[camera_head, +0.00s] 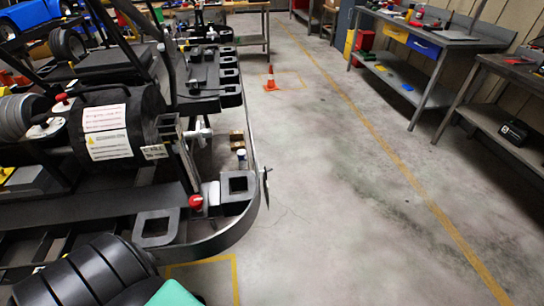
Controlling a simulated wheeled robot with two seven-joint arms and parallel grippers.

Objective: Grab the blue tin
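I cannot make out a blue tin for certain. A small white item with a dark blue top (241,154) shows by the kart frame's right side, too small to identify. A small flat blue item (407,87) lies on the lower shelf of the grey workbench at the upper right. Neither of my grippers is in view.
A black kart frame (234,205) with an engine fills the left. An orange cone (270,78) stands on the floor behind it. The grey workbench (440,38) with yellow and blue drawers and a darker bench (500,125) line the right. The concrete floor between is clear.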

